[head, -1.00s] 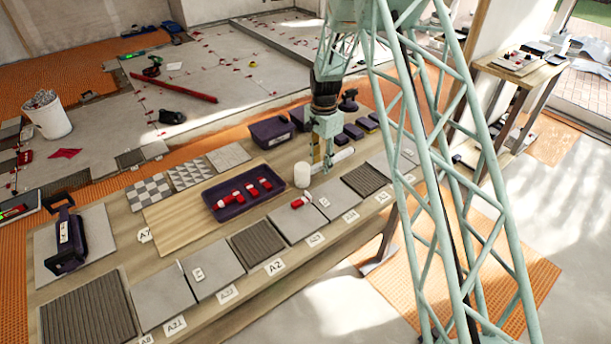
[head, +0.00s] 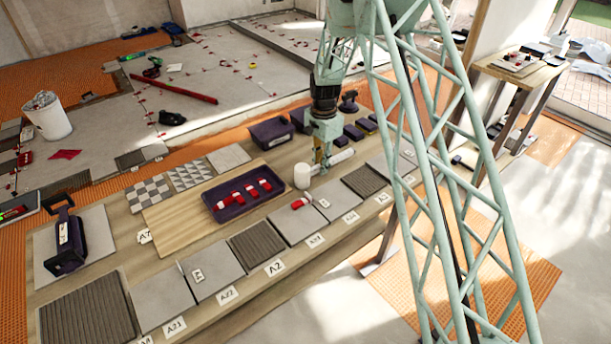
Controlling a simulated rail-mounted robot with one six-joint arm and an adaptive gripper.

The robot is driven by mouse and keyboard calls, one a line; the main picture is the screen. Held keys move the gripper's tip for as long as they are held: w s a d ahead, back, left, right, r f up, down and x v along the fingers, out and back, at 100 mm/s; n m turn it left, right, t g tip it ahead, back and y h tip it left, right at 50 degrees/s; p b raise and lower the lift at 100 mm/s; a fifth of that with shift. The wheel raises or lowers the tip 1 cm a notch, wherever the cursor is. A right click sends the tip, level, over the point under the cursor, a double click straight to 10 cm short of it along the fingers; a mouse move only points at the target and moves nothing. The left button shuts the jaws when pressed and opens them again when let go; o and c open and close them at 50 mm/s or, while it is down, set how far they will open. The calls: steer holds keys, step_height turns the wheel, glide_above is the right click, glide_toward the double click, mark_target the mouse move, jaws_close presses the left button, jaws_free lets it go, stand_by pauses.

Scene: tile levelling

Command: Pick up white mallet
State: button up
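The white mallet lies on the wooden bench (head: 128,225), with its pale head (head: 302,176) towards the left and its white handle (head: 341,157) running up to the right. My gripper (head: 321,168) points down at the handle, just right of the head. Its fingertips overlap the handle in the picture and hide part of it. The fingers look narrow and partly merged from this angle, so whether they are closed on the handle is unclear. The mallet appears to rest on the bench.
A purple tray (head: 232,212) with red-and-white items is left of the mallet. Grey tiles (head: 292,224) line the bench's front. A purple bin (head: 271,133) and several dark blocks (head: 353,132) stand behind. My lattice column blocks the right side.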

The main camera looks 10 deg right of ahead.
jaws_close()
steer(key=shift+r, duration=0.15)
steer(key=shift+r+p, duration=0.8)
steer(key=shift+r, duration=4.05)
